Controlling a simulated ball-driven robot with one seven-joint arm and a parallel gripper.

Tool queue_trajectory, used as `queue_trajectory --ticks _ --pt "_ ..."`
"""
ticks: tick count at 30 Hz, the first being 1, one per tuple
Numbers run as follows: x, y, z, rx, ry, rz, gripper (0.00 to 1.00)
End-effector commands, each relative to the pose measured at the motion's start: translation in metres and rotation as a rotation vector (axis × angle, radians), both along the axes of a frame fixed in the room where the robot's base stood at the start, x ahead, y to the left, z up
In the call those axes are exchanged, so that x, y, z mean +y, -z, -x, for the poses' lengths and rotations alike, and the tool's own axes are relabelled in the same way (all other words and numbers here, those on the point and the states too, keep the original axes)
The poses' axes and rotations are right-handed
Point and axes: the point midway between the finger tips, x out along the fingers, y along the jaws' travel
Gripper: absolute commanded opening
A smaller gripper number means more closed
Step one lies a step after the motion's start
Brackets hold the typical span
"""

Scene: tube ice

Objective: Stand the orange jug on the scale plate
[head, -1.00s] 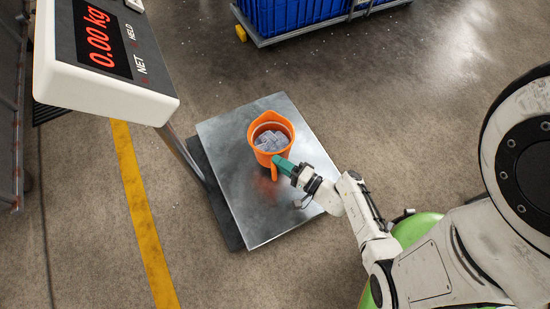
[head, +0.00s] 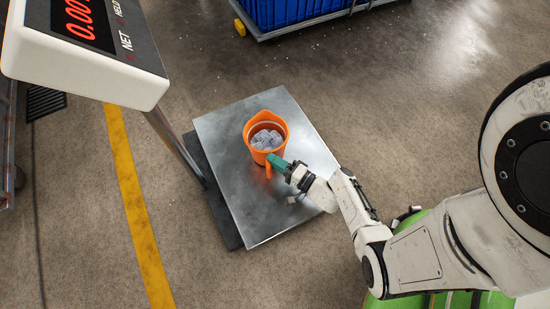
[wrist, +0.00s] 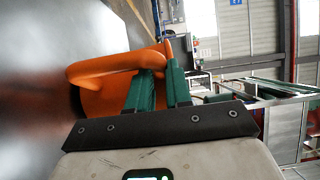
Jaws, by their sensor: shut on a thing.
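The orange jug (head: 250,131) is upright and holds clear ice pieces (head: 266,139). In the head view it shows over the middle of the metal scale plate (head: 236,199). My gripper (head: 274,163) has green fingers shut on the jug's handle. In the wrist view the green fingers (wrist: 158,88) close around the orange handle (wrist: 112,64), and most of the jug body is hidden behind them. I cannot tell for sure whether the jug's base touches the plate.
The scale's post (head: 176,148) rises at the plate's left. A blue crate (head: 290,10) on a wheeled dolly stands at the top. A yellow floor line (head: 136,205) runs left of the scale.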

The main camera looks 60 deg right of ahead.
Motion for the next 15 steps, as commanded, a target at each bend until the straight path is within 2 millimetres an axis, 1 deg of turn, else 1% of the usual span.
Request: queue_trajectory --ticks 4,5,15 --pt "-0.0008 0.0029 -0.001 -0.005 -0.001 0.003 0.0" --pt "0.0 0.0039 0.0 0.001 0.0 0.0 0.21" --pt "0.0 0.0033 0.0 0.0 0.0 0.0 0.54"
